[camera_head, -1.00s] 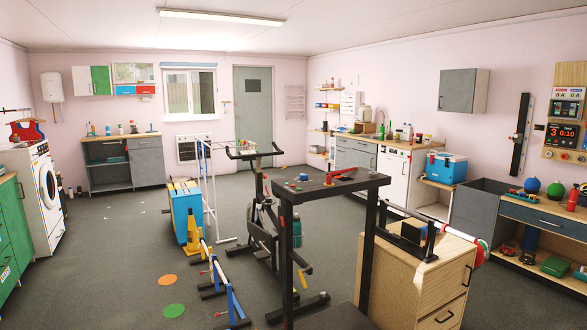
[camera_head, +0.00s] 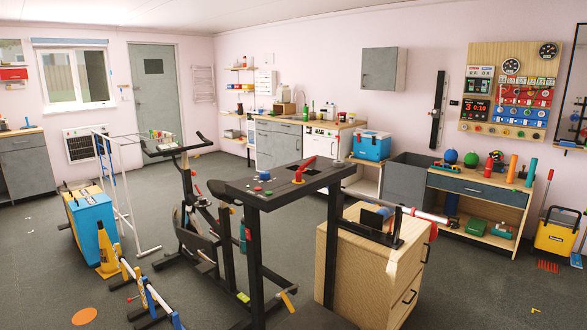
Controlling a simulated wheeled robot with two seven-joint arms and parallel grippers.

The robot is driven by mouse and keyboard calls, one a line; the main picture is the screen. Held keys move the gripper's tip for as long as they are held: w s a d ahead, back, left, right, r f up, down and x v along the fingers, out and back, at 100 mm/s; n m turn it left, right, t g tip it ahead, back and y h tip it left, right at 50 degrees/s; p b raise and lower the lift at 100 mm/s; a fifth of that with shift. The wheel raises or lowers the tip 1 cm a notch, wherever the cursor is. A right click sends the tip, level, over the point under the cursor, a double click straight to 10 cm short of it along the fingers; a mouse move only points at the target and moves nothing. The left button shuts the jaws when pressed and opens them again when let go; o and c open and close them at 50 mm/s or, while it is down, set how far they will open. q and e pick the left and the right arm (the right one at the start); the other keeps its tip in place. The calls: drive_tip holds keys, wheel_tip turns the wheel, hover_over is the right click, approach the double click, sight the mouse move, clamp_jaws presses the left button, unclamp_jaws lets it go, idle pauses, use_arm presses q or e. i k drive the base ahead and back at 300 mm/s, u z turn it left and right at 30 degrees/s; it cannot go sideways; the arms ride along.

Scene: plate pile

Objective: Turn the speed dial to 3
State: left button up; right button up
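Neither of my grippers shows in the head view. A wooden control board (camera_head: 467,75) hangs on the right wall, with two round black gauges, rows of small switches and knobs, and a dark display (camera_head: 476,110) reading 3 and 0:10. A black stand (camera_head: 345,168) in the middle of the room has a console top with a red lever (camera_head: 305,168) and several coloured buttons. I cannot tell which control is the speed dial; the knobs are too small to read.
An exercise bike (camera_head: 190,205) stands left of the black stand, with low hurdles (camera_head: 148,290) in front. A wooden drawer cabinet (camera_head: 345,265) with a barbell stands right of it. A workbench (camera_head: 480,188) is below the board. Floor (camera_head: 480,290) at the front right is mostly open.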

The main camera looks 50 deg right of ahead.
sight(264, 175)
drive_tip(key=z, duration=1.25)
drive_tip(key=i, duration=0.3)
